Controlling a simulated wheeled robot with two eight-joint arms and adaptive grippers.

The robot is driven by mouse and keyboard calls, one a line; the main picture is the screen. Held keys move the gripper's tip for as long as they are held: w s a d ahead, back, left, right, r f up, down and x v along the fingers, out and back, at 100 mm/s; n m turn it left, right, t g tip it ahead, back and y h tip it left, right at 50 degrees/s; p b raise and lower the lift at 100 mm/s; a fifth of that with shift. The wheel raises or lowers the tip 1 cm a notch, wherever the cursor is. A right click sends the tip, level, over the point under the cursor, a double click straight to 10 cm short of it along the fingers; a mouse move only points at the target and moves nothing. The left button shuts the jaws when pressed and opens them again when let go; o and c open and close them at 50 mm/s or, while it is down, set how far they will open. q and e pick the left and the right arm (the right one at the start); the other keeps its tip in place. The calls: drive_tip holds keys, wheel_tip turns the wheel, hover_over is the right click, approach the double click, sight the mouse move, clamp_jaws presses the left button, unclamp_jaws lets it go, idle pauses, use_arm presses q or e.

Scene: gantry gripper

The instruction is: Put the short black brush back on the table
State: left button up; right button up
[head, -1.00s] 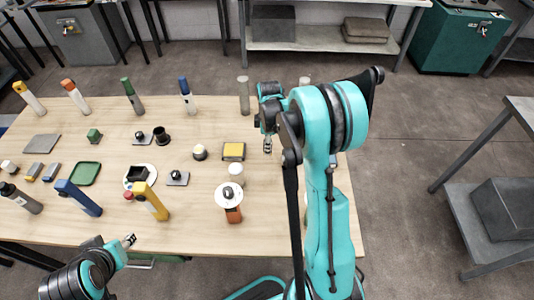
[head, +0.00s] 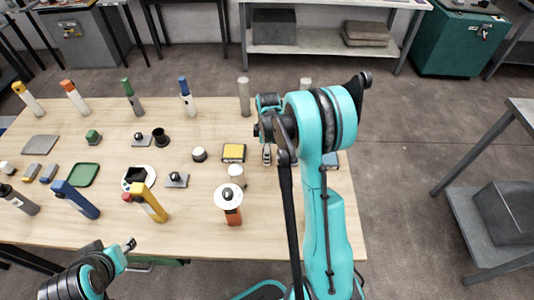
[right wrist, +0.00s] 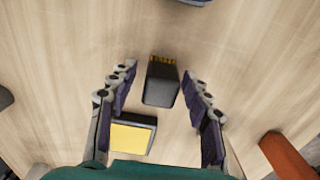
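The short black brush (right wrist: 161,82), a dark block with a yellowish bristle-like edge, shows in the right wrist view between the fingers of my right gripper (right wrist: 160,95). The fingers are spread, with a visible gap on each side of it. I cannot tell whether it touches the table. In the head view my right gripper (head: 267,155) is over the right part of the wooden table (head: 290,225), and I cannot make out the brush there. My left gripper (head: 128,244) is at the table's front edge, too small to tell whether open or shut.
A yellow-topped block (head: 233,152) lies close to my right gripper; it also shows in the right wrist view (right wrist: 133,135). Several bottles and small parts fill the table's left.

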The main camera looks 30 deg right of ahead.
drive_tip(key=shift+r, duration=0.15)
drive_tip(key=shift+r+p, duration=0.3)
drive_tip(key=shift+r, duration=0.05)
wheel_tip(320, 180, up, 12)
drive_tip(key=f+p, duration=0.1)
drive_tip(key=p, duration=0.2)
drive_tip(key=s+a+r+m+t, duration=0.3)
drive_tip(key=s+a+r+m, duration=0.2)
drive_tip(key=s+a+r, duration=0.35)
drive_tip(key=s+a+m+t, duration=0.4)
drive_tip(key=s+a+m, duration=0.2)
drive_tip(key=s, duration=0.4)
drive_tip(key=shift+s+a+r+m, duration=0.2)
drive_tip(key=shift+a+r+m, duration=0.1)
drive_tip(key=shift+a, duration=0.2)
